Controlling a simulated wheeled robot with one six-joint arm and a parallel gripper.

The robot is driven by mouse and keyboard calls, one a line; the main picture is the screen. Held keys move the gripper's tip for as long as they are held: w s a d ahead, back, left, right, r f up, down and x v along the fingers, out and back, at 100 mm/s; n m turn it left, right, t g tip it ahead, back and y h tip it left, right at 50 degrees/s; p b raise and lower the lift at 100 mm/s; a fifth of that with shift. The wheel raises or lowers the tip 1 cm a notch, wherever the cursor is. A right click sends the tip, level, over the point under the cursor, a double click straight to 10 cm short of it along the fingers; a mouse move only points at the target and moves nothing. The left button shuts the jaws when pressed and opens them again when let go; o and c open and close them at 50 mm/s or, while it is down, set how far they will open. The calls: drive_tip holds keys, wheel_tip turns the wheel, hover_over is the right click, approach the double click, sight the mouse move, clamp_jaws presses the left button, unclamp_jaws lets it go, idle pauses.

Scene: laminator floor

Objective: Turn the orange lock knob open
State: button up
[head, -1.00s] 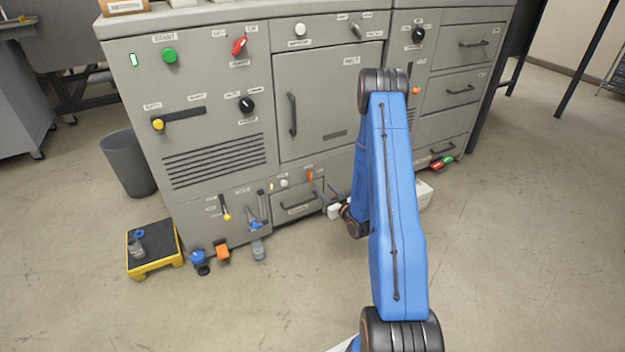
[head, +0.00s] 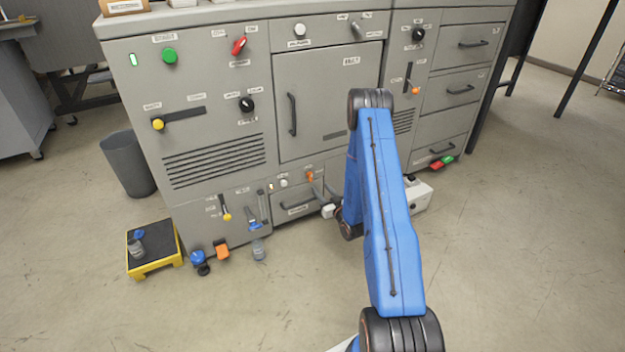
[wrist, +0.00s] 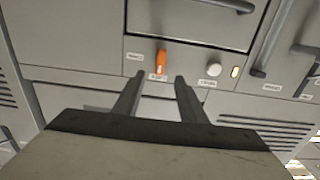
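The orange lock knob (head: 309,175) is on the lower front of the grey machine, beside a small white button (head: 284,183). In the wrist view the orange knob (wrist: 161,60) stands out from the panel just past my fingertips, roughly centred between them. My gripper (wrist: 159,77) is open, its two dark fingers apart with nothing between them. The fingers look short of the knob and not touching it. In the head view my gripper is small and low in front of the panel, partly hidden by my arm.
A small drawer with a bar handle (head: 298,204) lies just below the knob. A yellow step stool (head: 155,265) and loose parts are on the floor at left.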

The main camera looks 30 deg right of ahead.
sight(311, 177)
drive_tip(key=w, duration=0.9)
drive_tip(key=shift+w, duration=0.15)
drive_tip(key=shift+c, duration=0.7)
clamp_jaws()
